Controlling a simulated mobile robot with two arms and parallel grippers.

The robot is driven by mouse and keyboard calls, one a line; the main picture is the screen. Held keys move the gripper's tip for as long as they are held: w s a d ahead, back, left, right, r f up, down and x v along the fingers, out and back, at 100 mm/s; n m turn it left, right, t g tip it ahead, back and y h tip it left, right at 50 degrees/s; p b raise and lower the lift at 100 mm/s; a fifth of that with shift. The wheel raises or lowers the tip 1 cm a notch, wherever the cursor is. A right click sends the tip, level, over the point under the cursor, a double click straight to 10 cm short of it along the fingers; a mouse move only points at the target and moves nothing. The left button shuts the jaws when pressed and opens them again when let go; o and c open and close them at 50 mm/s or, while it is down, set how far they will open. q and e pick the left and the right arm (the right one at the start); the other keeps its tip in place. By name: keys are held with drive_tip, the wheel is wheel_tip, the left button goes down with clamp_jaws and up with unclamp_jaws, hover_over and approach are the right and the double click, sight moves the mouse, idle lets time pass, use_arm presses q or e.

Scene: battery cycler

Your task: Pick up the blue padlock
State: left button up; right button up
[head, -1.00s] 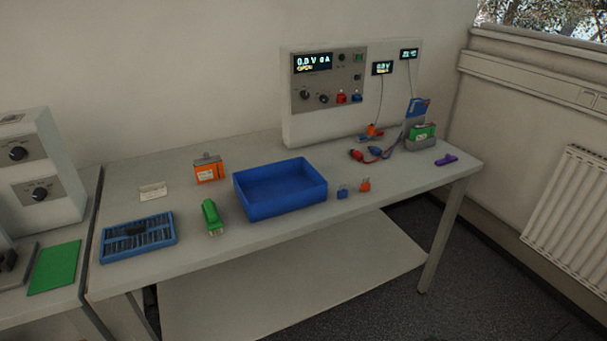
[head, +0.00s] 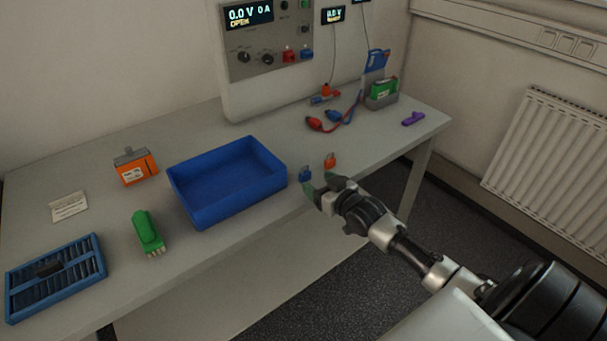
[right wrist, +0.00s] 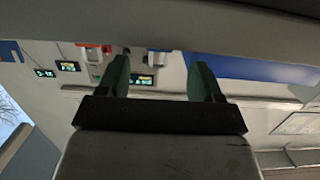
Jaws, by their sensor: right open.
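The blue padlock (head: 305,174) stands near the front edge of the table, just right of the blue tray (head: 187,206). My right gripper (head: 318,184) is open and empty at the table's front edge, close in front of the padlock. One green finger appears next to the padlock's lower part; I cannot tell whether they touch. In the right wrist view the two fingers (right wrist: 160,72) are spread, with a small padlock shape partly visible beyond the gap between them. My left gripper is not in view.
An orange padlock (head: 330,160) stands close to the right of the blue one. Red and blue clip leads (head: 335,117) lie farther back. A purple object (head: 412,118) lies at the right.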

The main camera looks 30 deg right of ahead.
sight(307, 175)
drive_tip(key=w, duration=0.2)
drive_tip(key=w+f, duration=0.1)
drive_tip(key=w, duration=0.2)
drive_tip(key=shift+w+a+p, duration=0.2)
drive_tip(key=shift+w+p, duration=0.1)
drive_tip(key=shift+w, duration=0.05)
drive_tip(key=shift+s, duration=0.1)
drive_tip(key=shift+c, duration=1.1)
drive_tip(key=c, duration=0.7)
drive_tip(key=shift+c, duration=0.7)
drive_tip(key=shift+r, duration=0.1)
